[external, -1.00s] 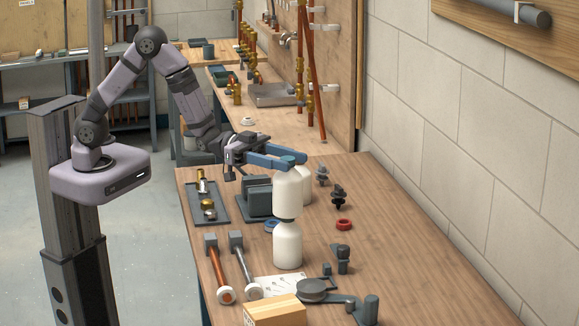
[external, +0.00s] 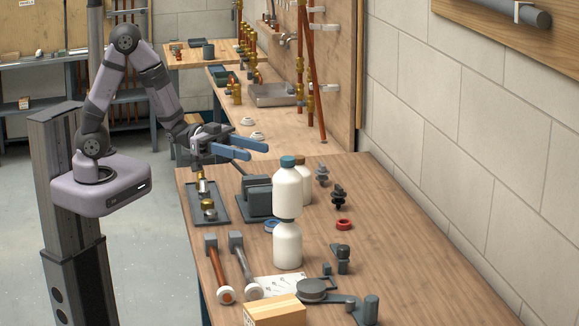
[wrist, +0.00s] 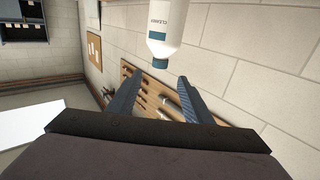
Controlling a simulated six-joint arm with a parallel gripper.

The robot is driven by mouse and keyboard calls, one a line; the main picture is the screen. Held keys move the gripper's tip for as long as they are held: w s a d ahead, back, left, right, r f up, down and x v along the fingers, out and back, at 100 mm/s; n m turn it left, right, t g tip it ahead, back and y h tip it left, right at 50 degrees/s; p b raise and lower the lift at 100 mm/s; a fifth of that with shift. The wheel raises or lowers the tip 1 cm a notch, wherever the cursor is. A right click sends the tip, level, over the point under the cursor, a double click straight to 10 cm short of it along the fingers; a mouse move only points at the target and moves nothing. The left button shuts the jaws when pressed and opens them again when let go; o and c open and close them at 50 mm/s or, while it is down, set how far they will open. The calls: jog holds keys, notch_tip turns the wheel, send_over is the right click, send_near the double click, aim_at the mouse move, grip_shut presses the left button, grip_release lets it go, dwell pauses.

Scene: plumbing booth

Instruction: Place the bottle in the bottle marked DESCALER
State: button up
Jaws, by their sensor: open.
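A white bottle with a blue-green cap (external: 288,188) appears to stand upright on top of another white bottle (external: 288,247), directly in line with it. The lower bottle's top is mostly hidden, and no DESCALER marking is legible. A third white bottle (external: 304,184) stands just behind, partly covered. My gripper (external: 257,149) is open and empty, left of the upper bottle's cap and apart from it. In the wrist view, the capped bottle (wrist: 166,24) shows upside down beyond my open fingers (wrist: 161,75), its printed label too small to read surely.
A dark tray (external: 208,203) with brass fittings and a grey block (external: 257,196) lie left of the bottles. Black fittings (external: 338,196) and a red ring (external: 343,224) are to the right.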

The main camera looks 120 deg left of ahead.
jog(key=s+d+f+g+y, duration=0.1)
jog(key=f+g, duration=0.2)
jog(key=f, duration=0.1)
jog(key=s+d+f+g+y, duration=0.1)
jog(key=f+g, duration=0.2)
jog(key=f, duration=0.1)
jog(key=s+d+f+n+g+y, duration=0.1)
jog(key=d+f+g, duration=0.1)
jog(key=f, duration=0.3)
jog(key=shift+s+f+g, duration=0.1)
jog(key=shift+s+g, duration=0.15)
jog(key=shift+g, duration=0.65)
jog(key=s+d+f+g+h, duration=0.1)
jog(key=s+d+g, duration=0.3)
jog(key=s+d, duration=0.2)
jog(key=s+d+f+g, duration=0.2)
jog(key=s+d+g, duration=0.2)
jog(key=s, duration=0.6)
jog(key=shift+s+d+h, duration=0.4)
jog(key=shift+d, duration=0.5)
